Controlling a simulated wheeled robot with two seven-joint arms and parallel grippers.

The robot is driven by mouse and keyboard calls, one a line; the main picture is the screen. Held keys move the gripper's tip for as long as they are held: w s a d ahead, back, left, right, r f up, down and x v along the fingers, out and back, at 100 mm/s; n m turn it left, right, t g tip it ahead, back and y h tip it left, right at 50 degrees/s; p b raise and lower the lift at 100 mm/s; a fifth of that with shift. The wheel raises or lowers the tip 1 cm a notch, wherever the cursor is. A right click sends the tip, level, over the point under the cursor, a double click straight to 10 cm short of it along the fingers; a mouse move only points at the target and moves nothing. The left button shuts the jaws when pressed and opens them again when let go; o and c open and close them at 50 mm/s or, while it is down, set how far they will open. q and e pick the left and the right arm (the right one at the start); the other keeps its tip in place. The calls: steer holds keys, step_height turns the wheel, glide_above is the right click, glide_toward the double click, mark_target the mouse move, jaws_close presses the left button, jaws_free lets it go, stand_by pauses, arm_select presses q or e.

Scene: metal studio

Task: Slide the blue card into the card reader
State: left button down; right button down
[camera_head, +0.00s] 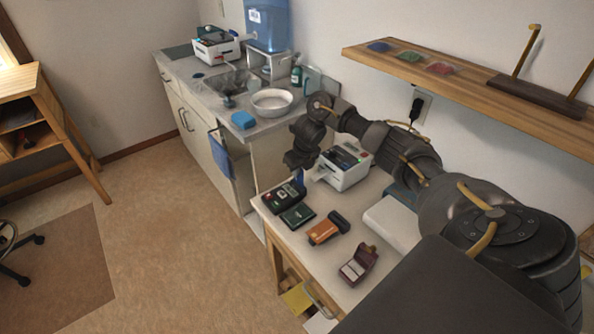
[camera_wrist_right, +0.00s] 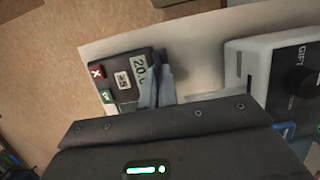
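The card reader (camera_head: 284,197) is a dark box at the far left corner of the white-topped table. In the right wrist view the card reader (camera_wrist_right: 120,76) shows a small screen, a red X button and a green button. My right gripper (camera_head: 299,174) points down just behind it, beside a white machine. The blue card (camera_head: 299,178) shows as a small blue patch under the gripper. In the wrist view it appears almost edge-on between the fingers, close beside the reader; whether it touches the slot is hidden. My left gripper is out of view.
The white machine (camera_head: 347,171), marked GIFT in the wrist view, stands right of the gripper. A dark green item (camera_head: 298,215), an orange-brown holder (camera_head: 327,229) and a maroon case (camera_head: 358,264) lie nearer on the table. A wall shelf (camera_head: 470,85) hangs above.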

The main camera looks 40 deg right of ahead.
steer(key=shift+f+b, duration=1)
steer(key=shift+f, duration=0.35)
steer(key=c, duration=2.1)
jaws_free()
steer(key=shift+c, duration=0.2)
steer(key=o, duration=0.5)
steer(key=shift+o, duration=0.2)
steer(key=p+v, duration=0.3)
steer(key=v, duration=0.8)
steer(key=shift+p, duration=0.35)
steer(key=shift+f, duration=0.1)
